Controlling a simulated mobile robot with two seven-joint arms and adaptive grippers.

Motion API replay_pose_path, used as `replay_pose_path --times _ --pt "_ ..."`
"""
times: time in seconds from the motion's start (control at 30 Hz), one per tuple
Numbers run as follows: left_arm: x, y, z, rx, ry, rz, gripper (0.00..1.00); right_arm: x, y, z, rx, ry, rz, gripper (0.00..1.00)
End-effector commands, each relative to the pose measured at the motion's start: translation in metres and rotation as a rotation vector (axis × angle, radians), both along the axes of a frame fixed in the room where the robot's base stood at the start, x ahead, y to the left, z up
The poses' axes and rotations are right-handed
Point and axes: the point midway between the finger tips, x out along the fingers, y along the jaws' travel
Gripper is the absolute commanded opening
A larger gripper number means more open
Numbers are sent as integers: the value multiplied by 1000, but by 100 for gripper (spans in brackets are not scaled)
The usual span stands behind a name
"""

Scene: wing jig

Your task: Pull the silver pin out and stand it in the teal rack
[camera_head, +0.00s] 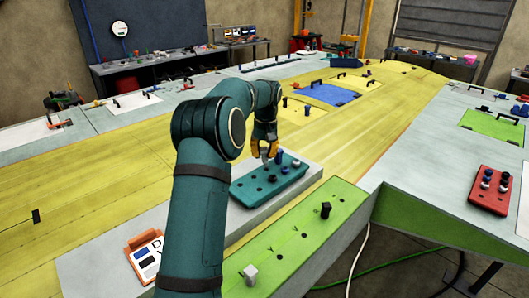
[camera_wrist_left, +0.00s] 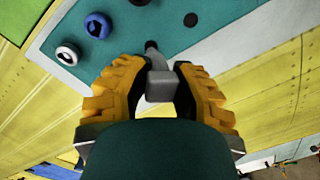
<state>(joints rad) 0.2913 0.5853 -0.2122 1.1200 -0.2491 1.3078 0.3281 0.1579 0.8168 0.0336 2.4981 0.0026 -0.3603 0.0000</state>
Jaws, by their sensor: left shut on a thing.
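The teal rack (camera_head: 240,196) lies on a grey block, with several dark holes in its top. My left gripper (camera_head: 268,150) is above the rack's far part, pointing down. In the left wrist view its yellow fingers (camera_wrist_left: 162,92) are shut on the silver pin (camera_wrist_left: 160,80). The pin's narrow end points at the teal rack (camera_wrist_left: 110,45); I cannot tell whether it is in a hole or just above it. A blue pin (camera_wrist_left: 97,25) and a white-topped pin (camera_wrist_left: 67,54) stand in the rack beside it. My right gripper is not in view.
A green strip (camera_head: 290,238) in front of the rack carries a grey block-headed pin (camera_head: 250,273) and a black one (camera_head: 326,208). A red rack (camera_head: 489,200) with several pins is at the right. An orange clipboard (camera_head: 146,256) lies at the front left.

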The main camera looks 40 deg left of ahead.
Motion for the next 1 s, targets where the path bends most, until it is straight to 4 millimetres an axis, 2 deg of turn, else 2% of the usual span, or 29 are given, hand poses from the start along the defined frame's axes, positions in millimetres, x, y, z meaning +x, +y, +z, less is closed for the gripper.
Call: replay_pose_path --times 1.0 --pt "0 0 -31 0 0 0 0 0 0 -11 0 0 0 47"
